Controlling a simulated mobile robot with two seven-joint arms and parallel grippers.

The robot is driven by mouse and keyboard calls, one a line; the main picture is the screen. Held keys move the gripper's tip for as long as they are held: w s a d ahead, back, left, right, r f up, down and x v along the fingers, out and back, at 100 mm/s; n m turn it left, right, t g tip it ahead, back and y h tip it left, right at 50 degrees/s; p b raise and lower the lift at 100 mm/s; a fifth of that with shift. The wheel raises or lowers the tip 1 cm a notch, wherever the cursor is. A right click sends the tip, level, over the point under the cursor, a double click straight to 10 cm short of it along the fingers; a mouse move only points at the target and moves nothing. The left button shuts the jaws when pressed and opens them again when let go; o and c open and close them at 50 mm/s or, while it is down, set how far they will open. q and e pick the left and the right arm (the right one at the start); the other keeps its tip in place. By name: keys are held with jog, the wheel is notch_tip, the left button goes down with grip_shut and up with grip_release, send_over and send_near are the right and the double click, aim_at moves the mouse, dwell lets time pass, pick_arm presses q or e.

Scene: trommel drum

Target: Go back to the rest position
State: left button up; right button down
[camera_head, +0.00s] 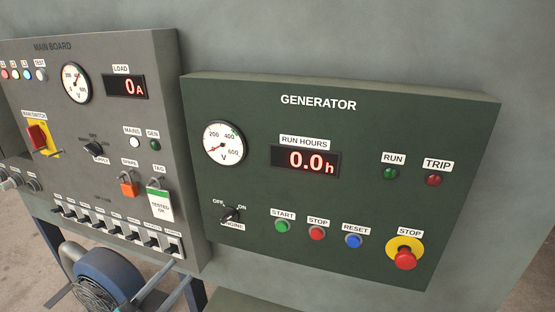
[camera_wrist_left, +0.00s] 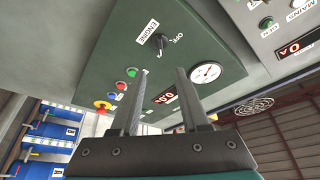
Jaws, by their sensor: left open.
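My left gripper (camera_wrist_left: 161,72) shows in the left wrist view with its two dark fingers apart and nothing between them. Its fingers point toward the green generator panel (camera_wrist_left: 105,60), and the black engine knob (camera_wrist_left: 158,42) shows beyond the tips. I see no contact with the panel. In the head view the generator panel (camera_head: 340,195) fills the middle and right, and I make out no gripper fingers there. The engine knob (camera_head: 229,215) sits at its lower left; its exact setting is hard to tell. My right gripper is in neither view.
The grey main board (camera_head: 105,185) stands left of the generator panel. The red emergency stop (camera_head: 405,258) sticks out at lower right. Run hours display (camera_head: 305,160) reads 0.0 h. A blue round machine (camera_head: 105,275) is below the board. Blue containers (camera_wrist_left: 48,140) show in the wrist view.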

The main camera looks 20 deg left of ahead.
pick_arm(q)
jog(key=s+d+f+n+g+y, duration=0.1)
jog(key=s+f+n+g+y, duration=0.15)
jog(key=f, duration=0.75)
jog(key=s+d+f+n+g+y, duration=0.1)
jog(key=s+f+n+g+y, duration=0.2)
jog(key=f, duration=0.7)
jog(key=s+d+f+n+g+y, duration=0.1)
jog(key=s+f+n+g, duration=0.25)
jog(key=f, duration=0.55)
jog(key=s+d+f+g, duration=0.3)
jog(key=s+d+f, duration=0.1)
jog(key=s, duration=0.3)
jog(key=s+d+f+n+g, duration=0.1)
jog(key=s+d+f+g, duration=0.2)
jog(key=s, duration=0.5)
jog(key=s+d+f+g, duration=0.4)
jog(key=s+d+f, duration=0.1)
jog(key=s+f, duration=0.2)
jog(key=shift+s+f+n, duration=0.25)
jog(key=shift+s+n, duration=0.05)
jog(key=shift+s, duration=0.35)
jog(key=shift+c, duration=0.2)
